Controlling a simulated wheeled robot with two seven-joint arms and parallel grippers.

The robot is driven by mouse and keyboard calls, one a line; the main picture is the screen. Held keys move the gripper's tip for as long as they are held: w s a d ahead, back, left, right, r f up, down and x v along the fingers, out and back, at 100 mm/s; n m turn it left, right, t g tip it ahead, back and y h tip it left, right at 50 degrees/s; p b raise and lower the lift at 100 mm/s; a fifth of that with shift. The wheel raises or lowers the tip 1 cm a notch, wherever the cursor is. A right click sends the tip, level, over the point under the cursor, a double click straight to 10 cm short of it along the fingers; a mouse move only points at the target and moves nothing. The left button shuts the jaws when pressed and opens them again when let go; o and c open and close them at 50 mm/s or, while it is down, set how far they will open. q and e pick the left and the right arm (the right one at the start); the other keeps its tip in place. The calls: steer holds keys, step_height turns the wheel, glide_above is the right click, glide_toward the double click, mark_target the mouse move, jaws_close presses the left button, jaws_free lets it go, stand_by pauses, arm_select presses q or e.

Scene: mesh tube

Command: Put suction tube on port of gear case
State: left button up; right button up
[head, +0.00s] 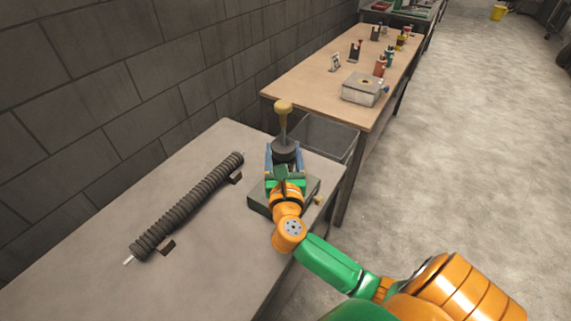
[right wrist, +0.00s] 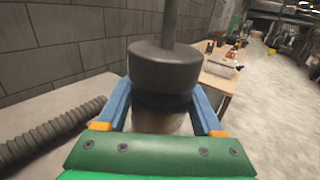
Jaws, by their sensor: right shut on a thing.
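The suction tube (head: 188,207) is a dark ribbed hose lying on the near grey table, left of my right gripper. Part of it shows at the left in the right wrist view (right wrist: 55,132). A flat grey-green box (head: 261,204), seemingly the gear case, sits near the table's right edge, partly hidden by my right arm. My right gripper (head: 285,155), also in the wrist view (right wrist: 164,108), is shut on a dark round plug (right wrist: 164,70) with an upright rod and a tan knob (head: 284,106). I cannot tell whether the plug touches the box. My left gripper is not visible.
A block wall (head: 150,80) runs along the left. A grey bin (head: 325,138) stands behind the table. A wooden bench (head: 310,82) beyond holds a metal box (head: 363,89) and small items.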

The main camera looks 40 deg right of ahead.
steer(key=w+d+f, duration=0.1)
steer(key=f, duration=0.1)
steer(key=w+d+f+b, duration=0.1)
steer(key=w+d+f, duration=0.1)
steer(key=f, duration=0.1)
steer(key=shift+w+f, duration=0.25)
steer(key=shift+f, duration=0.1)
step_height(320, 180, down, 3)
steer(key=shift+w+r+b, duration=0.1)
steer(key=shift+r+b, duration=0.1)
steer(key=shift+b, duration=0.3)
steer(key=shift+f, duration=0.3)
steer(key=shift+f, duration=0.1)
steer(key=o, duration=1.5)
steer(key=shift+a, duration=0.1)
